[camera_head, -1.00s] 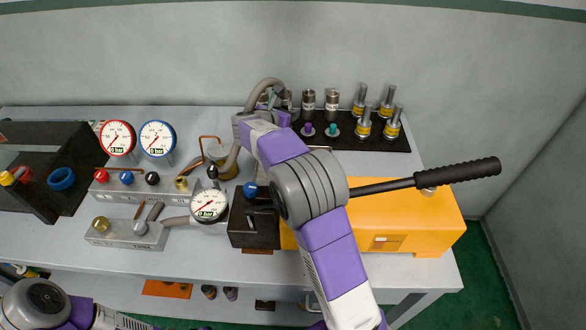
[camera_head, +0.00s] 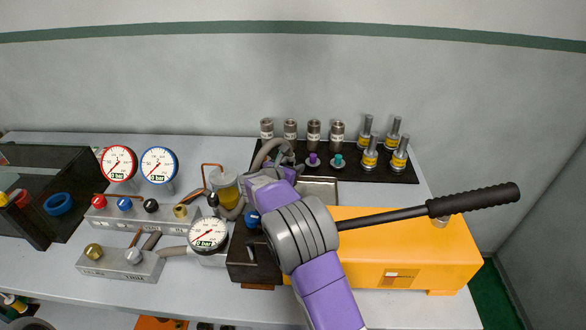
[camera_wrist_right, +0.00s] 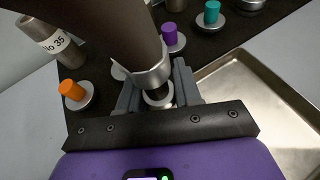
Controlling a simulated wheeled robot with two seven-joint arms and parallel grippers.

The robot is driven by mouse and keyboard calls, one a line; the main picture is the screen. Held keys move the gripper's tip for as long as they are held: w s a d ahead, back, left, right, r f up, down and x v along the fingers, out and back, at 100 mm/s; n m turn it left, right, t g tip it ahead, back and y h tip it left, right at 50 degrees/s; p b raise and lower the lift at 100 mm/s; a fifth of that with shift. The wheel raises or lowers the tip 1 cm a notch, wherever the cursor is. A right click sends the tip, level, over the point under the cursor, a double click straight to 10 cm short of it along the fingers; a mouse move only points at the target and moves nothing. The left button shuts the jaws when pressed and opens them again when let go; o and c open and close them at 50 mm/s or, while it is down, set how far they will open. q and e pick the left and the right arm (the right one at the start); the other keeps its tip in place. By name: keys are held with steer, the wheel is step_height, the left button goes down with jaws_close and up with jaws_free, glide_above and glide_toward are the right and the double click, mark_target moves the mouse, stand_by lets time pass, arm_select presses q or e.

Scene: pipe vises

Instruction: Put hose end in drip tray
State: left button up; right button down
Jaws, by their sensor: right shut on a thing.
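My right gripper (camera_head: 283,163) is shut on the hose end near the front edge of the black mat. In the right wrist view its fingers (camera_wrist_right: 158,92) close around the hose end's metal fitting (camera_wrist_right: 150,77). The grey-brown hose (camera_head: 268,153) arches up from the grip and runs down to the left. The drip tray (camera_head: 320,183) is a shallow metal tray just right of the gripper, partly hidden by my arm. My left gripper is not in view.
The black mat (camera_head: 390,176) holds several metal couplings, capped plugs and yellow-banded fittings behind the gripper. A yellow pump (camera_head: 410,245) with a long black handle (camera_head: 474,200) stands front right. Gauges, valve blocks and a clear-cupped filter (camera_head: 224,190) stand left.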

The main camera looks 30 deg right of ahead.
steer(key=c, duration=0.8)
jaws_free()
steer(key=shift+f, duration=0.1)
steer(key=shift+a+r, duration=0.15)
steer(key=shift+r, duration=0.1)
steer(key=p+v, duration=0.2)
steer(key=v, duration=0.5)
steer(key=shift+s+a, duration=0.1)
steer(key=shift+s, duration=0.05)
